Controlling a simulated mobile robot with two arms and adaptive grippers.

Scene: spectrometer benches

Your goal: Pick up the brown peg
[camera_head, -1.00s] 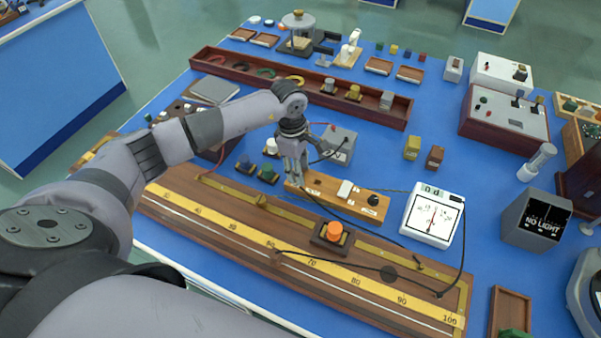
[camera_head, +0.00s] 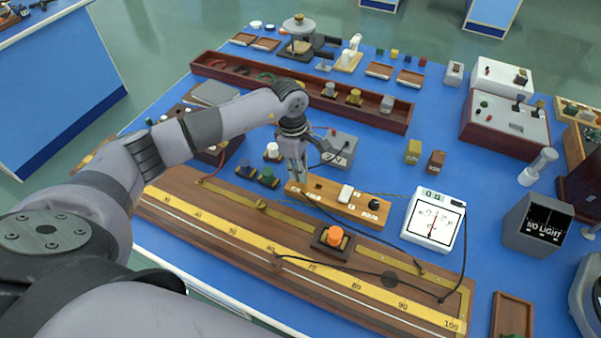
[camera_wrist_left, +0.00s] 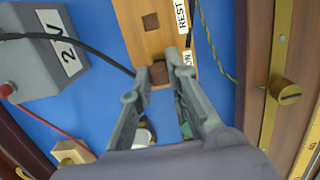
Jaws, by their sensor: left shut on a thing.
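The brown peg (camera_wrist_left: 159,74) is a small dark brown block between my left fingertips (camera_wrist_left: 163,67) in the left wrist view, at the wooden key board (camera_head: 341,205). My left gripper (camera_head: 298,181) is shut on the peg at the board's left end, pointing down. Its fingers mostly hide the peg in the head view. I cannot tell whether the peg still sits in the board or is just clear of it. A dark square (camera_wrist_left: 150,21) in the board is near the "REST" label. My right gripper is not in view.
A grey box (camera_head: 341,150) with cables stands behind the board. A white meter (camera_head: 434,217) stands to the right. Small posts (camera_head: 268,176) stand left of the gripper.

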